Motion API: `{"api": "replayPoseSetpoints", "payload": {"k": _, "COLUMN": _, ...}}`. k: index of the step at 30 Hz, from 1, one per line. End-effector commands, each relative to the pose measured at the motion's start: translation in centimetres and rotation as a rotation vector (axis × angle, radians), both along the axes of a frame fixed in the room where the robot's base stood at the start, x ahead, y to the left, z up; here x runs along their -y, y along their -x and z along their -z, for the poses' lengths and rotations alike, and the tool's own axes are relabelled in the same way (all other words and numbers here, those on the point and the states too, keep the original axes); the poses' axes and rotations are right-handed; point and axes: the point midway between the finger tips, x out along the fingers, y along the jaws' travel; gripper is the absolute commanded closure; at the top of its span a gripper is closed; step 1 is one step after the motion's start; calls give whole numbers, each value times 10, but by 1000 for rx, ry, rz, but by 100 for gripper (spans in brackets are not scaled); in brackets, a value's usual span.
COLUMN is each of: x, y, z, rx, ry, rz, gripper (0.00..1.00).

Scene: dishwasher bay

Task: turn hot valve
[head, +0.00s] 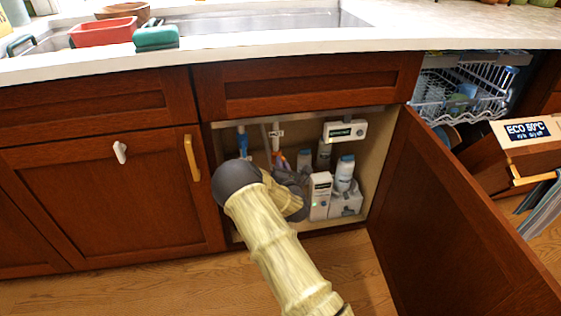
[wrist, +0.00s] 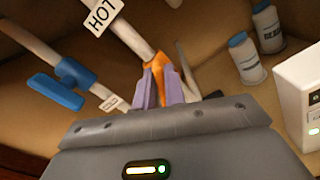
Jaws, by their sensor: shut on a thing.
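The hot valve has an orange handle (wrist: 158,66) on a pale pipe with a white HOT tag (wrist: 103,12), in the upper middle of the wrist view. My gripper (wrist: 162,84) is shut on this handle, with a purple finger on each side of it. The fingers hide part of the handle. In the head view the HOT tag (head: 277,133) shows inside the open under-sink cabinet, and my arm hides much of the area below it.
A blue valve (wrist: 55,92) sits on the pipe to the left. Bottles (head: 345,172) and a white box (head: 320,195) stand close on the right. The open cabinet door (head: 450,220) bounds the right side. A dishwasher rack (head: 460,95) is pulled out beyond it.

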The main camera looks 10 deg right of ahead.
Motion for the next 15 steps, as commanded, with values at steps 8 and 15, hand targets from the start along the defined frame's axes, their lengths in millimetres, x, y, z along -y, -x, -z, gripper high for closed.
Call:
{"api": "replayPoseSetpoints", "payload": {"k": 8, "x": 3, "y": 1, "z": 4, "rx": -9, "ry": -263, "rz": -1, "gripper": 100}}
{"api": "replayPoseSetpoints", "payload": {"k": 15, "x": 6, "y": 2, "z": 9, "rx": -10, "ry": -491, "rz": 1, "gripper": 100}}
